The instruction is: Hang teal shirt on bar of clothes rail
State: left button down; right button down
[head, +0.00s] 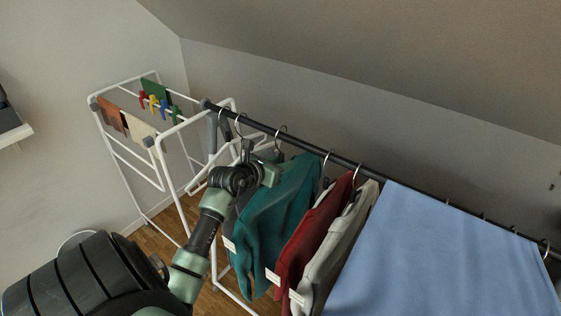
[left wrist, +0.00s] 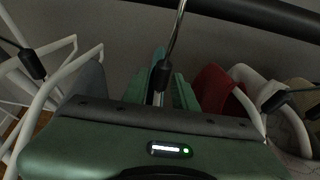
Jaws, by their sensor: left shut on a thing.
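The teal shirt (head: 278,212) hangs on its hanger just below the black bar (head: 310,152) of the clothes rail, left of a red shirt. My left gripper (head: 270,160) is shut on the neck of the teal shirt's hanger. My right gripper is not in view.
A red shirt (head: 312,222), a pale shirt (head: 340,240) and a large blue cloth (head: 440,260) hang to the right. A white drying rack (head: 130,150) with small cloths and pegs stands left, close to my arm. A sloped ceiling is above.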

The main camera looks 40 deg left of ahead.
pick_arm(q)
jog(key=shift+f, duration=0.3)
jog(key=c, duration=1)
grip_release()
jog(key=shift+c, duration=0.2)
jog(key=v, duration=0.8)
jog(key=shift+f, duration=0.1)
